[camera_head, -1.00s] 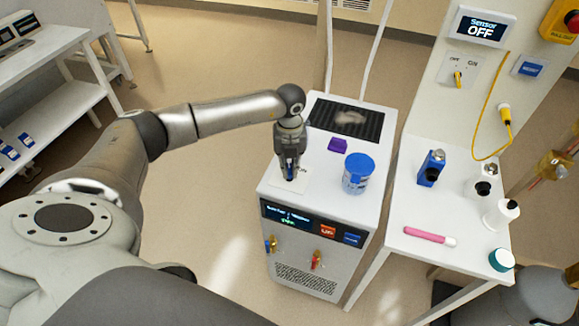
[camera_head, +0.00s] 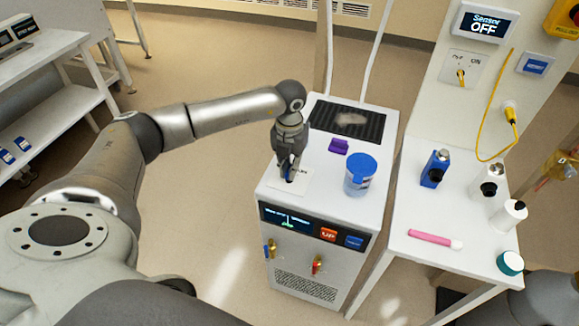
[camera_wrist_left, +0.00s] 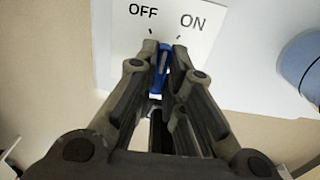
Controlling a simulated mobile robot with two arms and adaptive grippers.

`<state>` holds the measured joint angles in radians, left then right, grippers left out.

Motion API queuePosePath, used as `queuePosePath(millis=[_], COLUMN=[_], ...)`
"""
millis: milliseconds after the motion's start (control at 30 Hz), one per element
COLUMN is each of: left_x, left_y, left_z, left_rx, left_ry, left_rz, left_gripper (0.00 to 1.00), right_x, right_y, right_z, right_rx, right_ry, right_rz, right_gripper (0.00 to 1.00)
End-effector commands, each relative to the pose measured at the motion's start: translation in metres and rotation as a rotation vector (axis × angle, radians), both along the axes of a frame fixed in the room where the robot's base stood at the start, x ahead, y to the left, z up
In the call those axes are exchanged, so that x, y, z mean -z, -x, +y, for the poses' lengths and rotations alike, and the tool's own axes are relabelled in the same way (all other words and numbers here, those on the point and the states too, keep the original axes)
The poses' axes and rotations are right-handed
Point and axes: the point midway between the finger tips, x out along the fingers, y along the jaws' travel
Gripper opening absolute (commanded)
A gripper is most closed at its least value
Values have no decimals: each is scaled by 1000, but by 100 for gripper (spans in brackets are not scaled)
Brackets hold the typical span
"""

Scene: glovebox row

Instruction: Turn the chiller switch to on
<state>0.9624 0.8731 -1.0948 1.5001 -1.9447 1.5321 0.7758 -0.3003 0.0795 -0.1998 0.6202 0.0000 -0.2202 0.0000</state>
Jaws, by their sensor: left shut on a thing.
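The chiller (camera_head: 322,205) is a white cabinet with a small display (camera_head: 285,219) on its front. On its top lies a white switch plate (camera_head: 300,184), marked OFF and ON in the left wrist view (camera_wrist_left: 203,42). My left gripper (camera_head: 288,172) points down over this plate, its fingers shut on the blue switch lever (camera_wrist_left: 161,68). In the wrist view the lever's upper end lies between the OFF and ON tick marks, leaning slightly right; its exact setting is unclear. The fingers hide part of it. My right gripper is not in view.
The side table (camera_head: 448,222) holds bottles and a pink marker (camera_head: 430,239). A wall screen (camera_head: 486,24) reads Sensor OFF.

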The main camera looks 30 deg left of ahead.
Motion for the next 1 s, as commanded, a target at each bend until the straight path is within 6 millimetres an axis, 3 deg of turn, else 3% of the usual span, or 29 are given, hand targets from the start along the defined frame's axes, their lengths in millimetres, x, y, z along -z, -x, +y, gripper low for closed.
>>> queuePosePath(millis=[200,233,400,767,1000], left_x=[-2,-2,-1,-5,-46], left_y=[-1,-1,-1,-1,-2], left_z=[1,1,1,0,0], left_rx=[-2,-2,-2,-2,-3], left_ry=[0,0,0,1,1], left_rz=[-4,-4,-2,-2,-6], left_gripper=[0,13,32,32,32], right_x=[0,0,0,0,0], right_y=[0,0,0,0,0], right_z=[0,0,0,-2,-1], right_rx=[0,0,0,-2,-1], right_ry=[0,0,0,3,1], right_rz=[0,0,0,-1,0], right_gripper=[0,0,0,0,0])
